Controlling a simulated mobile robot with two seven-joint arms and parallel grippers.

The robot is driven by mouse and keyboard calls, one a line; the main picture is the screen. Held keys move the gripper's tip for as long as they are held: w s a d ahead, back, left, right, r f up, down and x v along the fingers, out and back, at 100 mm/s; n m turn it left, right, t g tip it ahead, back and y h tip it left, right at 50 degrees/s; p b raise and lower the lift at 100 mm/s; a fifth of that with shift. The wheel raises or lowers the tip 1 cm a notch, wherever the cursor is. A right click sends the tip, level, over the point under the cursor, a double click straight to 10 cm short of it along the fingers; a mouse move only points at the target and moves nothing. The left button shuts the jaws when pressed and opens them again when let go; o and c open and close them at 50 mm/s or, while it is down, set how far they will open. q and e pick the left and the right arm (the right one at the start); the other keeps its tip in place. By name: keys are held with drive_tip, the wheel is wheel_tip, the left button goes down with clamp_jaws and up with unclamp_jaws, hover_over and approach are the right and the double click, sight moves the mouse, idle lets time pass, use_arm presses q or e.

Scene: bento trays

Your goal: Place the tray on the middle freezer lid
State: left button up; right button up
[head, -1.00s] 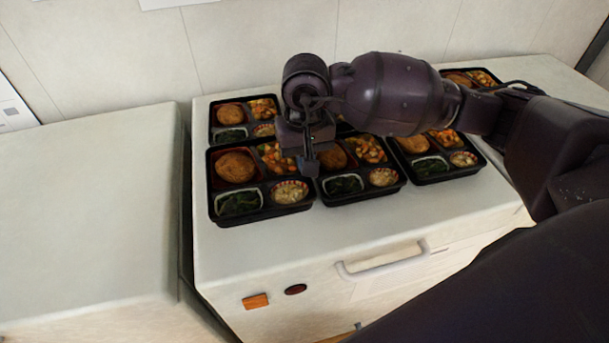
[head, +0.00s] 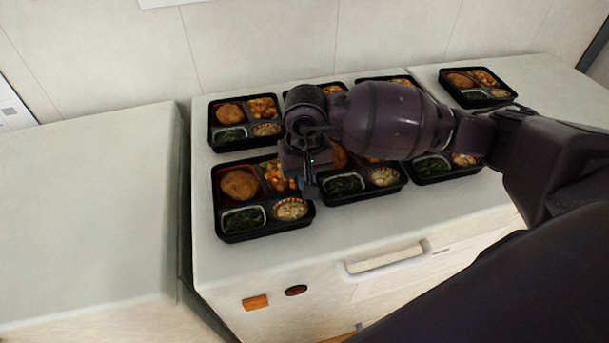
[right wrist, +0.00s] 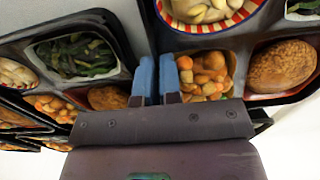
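The black bento tray (head: 263,232) at the front left of the middle freezer lid (head: 290,258) holds a brown patty, diced vegetables, greens and a pale side dish. My right gripper (head: 308,186) is at this tray's right edge, and its blue fingers (right wrist: 156,80) are close together around the rim in the right wrist view. The tray looks level and at or very near the lid; exact contact is hidden. It also shows at the right of the right wrist view (right wrist: 203,43). My left gripper is not in view.
Several other filled trays stand on the lid, one close on the right (head: 362,199) and one behind (head: 216,143). My right arm covers part of them. The left freezer lid (head: 80,215) is bare. A wall rises behind. The front strip of the middle lid is clear.

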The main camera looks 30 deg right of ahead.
drive_tip(key=shift+o, duration=0.5)
drive_tip(key=shift+r, duration=0.2)
wheel_tip(320, 180, up, 12)
drive_tip(key=shift+p, duration=0.3)
drive_tip(key=shift+s+f, duration=0.1)
